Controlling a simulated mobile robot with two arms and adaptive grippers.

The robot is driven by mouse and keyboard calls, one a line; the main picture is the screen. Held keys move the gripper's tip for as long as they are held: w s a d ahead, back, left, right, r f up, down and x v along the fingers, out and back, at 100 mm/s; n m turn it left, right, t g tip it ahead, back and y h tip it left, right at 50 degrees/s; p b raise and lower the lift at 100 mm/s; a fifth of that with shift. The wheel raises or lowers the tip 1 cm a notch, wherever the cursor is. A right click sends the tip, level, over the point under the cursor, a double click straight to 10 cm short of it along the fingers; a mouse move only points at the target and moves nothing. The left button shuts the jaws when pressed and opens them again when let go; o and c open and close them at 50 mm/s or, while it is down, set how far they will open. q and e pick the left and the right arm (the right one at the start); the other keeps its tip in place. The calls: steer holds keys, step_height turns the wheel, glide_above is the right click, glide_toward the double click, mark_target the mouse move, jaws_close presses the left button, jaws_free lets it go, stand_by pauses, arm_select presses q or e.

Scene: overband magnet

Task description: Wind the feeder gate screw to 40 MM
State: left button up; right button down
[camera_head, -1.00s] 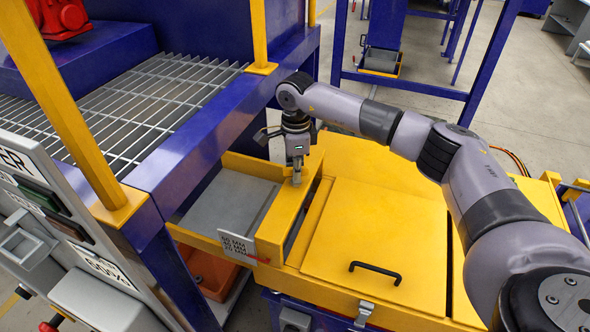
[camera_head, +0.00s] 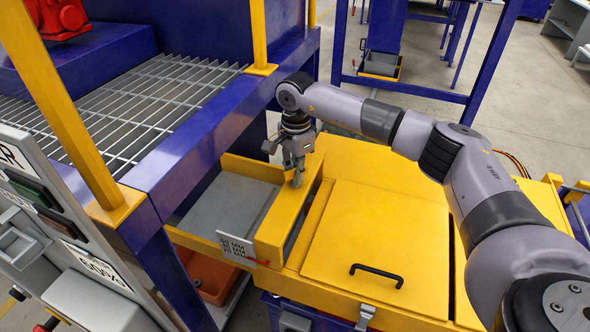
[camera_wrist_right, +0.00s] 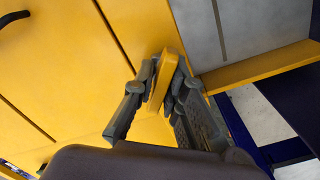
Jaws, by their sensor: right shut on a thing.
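My right gripper (camera_head: 296,172) points down at the far end of the narrow yellow gate housing (camera_head: 275,235). In the right wrist view, the right gripper (camera_wrist_right: 165,82) is shut on a yellow bar-shaped piece (camera_wrist_right: 161,80), which appears to be the feeder gate screw's handle. The rest of the screw is hidden. A white scale plate (camera_head: 237,247) with black MM markings is on the near side of the housing. A red pointer (camera_head: 260,262) shows at its lower right. The numbers are too small to read surely. My left gripper is not in view.
A grey tray surface (camera_head: 228,207) lies left of the housing. A yellow lid (camera_head: 375,235) with a black handle (camera_head: 376,274) is to the right. A blue frame (camera_head: 190,150) with a metal grating stands close on the left. A grey control panel (camera_head: 50,235) is at the lower left.

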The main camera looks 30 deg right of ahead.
steer(key=n+b, duration=0.1)
steer(key=n, duration=0.3)
steer(key=shift+n, duration=0.3)
steer(key=shift+d, duration=0.1)
steer(key=shift+n, duration=0.7)
steer(key=n, duration=0.3)
steer(key=shift+b, duration=0.35)
steer(key=c, duration=1.8)
jaws_free()
steer(key=shift+o, duration=1.3)
